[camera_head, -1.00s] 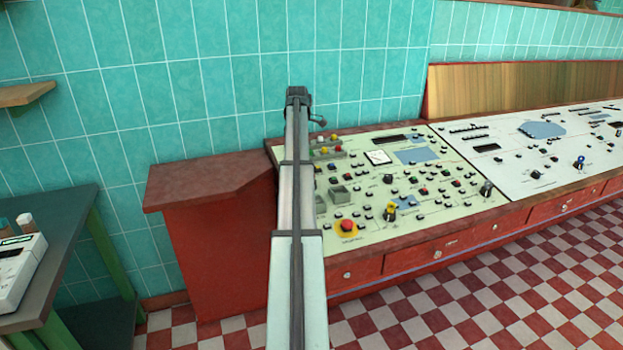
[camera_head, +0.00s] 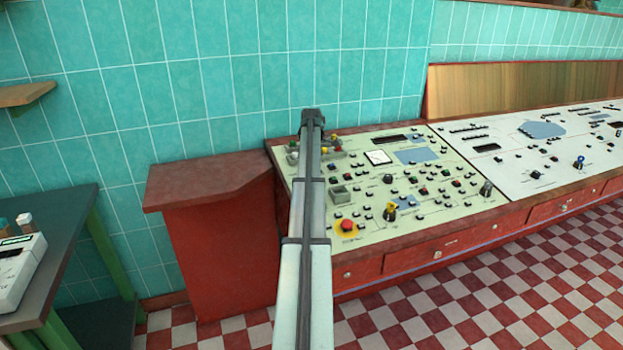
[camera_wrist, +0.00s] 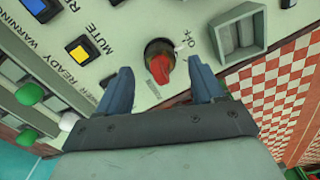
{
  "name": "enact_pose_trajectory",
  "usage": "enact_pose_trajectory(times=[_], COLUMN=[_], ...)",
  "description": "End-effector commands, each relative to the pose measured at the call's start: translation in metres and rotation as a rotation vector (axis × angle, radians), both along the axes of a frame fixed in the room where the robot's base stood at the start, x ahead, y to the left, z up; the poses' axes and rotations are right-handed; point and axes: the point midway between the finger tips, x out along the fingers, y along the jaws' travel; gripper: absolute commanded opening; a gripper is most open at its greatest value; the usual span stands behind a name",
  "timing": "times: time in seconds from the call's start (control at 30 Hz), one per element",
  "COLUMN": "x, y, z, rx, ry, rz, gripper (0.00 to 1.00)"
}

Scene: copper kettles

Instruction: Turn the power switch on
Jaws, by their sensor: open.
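The power switch (camera_wrist: 159,63) is a red rotary knob on a dark round base, set in the pale panel. In the wrist view it sits at upper centre, with small printed labels beside it that are hard to read. My gripper (camera_wrist: 161,82) is open, its two blue-grey fingers on either side of the knob with gaps showing. I cannot tell whether a finger touches it. In the head view my arm covers the switch, and the gripper's fingers are hidden.
Near the switch are a grey raised box (camera_wrist: 238,36), a yellow button (camera_wrist: 82,48), a blue button (camera_wrist: 40,8) and green buttons (camera_wrist: 30,94). The control panel (camera_head: 415,215) also has a red emergency button (camera_head: 347,226). A tiled wall stands behind.

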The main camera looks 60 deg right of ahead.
Motion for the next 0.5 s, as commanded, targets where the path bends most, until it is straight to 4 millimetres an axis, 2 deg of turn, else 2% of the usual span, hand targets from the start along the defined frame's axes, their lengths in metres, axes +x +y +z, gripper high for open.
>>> enact_pose_trajectory(times=[0.03, 0.2, 0.5], x=[0.0, 0.0, 0.0], y=[0.001, 0.0, 0.0], z=[-0.008, -0.023, -0.031], rx=[0.002, 0.0, 0.0], ry=[0.001, 0.0, 0.0], rz=[0.0, 0.0, 0.0], gripper=[0.67, 0.67, 0.67])
